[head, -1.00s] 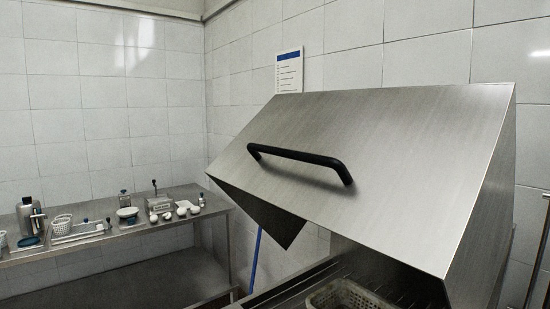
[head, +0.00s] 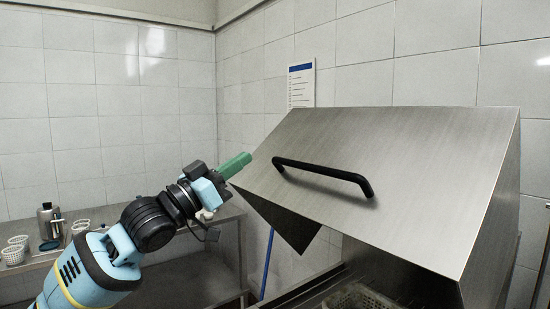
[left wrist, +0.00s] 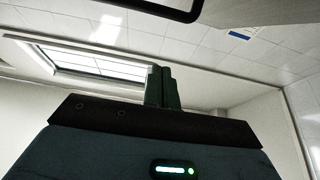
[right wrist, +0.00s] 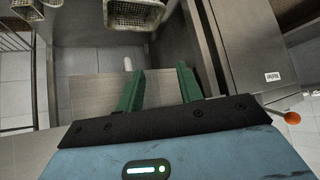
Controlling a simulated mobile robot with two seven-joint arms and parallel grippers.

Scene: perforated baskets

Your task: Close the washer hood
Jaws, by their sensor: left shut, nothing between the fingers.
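The washer hood (head: 420,165) is a brushed steel cover, raised and tilted open on the right of the head view. Its black bar handle (head: 325,173) is on the sloping front face. My left gripper (head: 246,158) is shut and empty, its green fingers beside the hood's upper left edge, left of the handle. I cannot tell whether it touches the hood. In the left wrist view its fingers (left wrist: 163,85) are together, and the black handle (left wrist: 155,8) shows at the top. My right gripper (right wrist: 160,82) is open and empty in the right wrist view, out of the head view.
A basket (head: 358,299) sits under the hood. The right wrist view shows perforated baskets (right wrist: 135,14) at the top and a steel cabinet with a label (right wrist: 272,76) at right. A steel side table (head: 30,262) with small items stands at left. A blue pole (head: 267,262) is by the wall.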

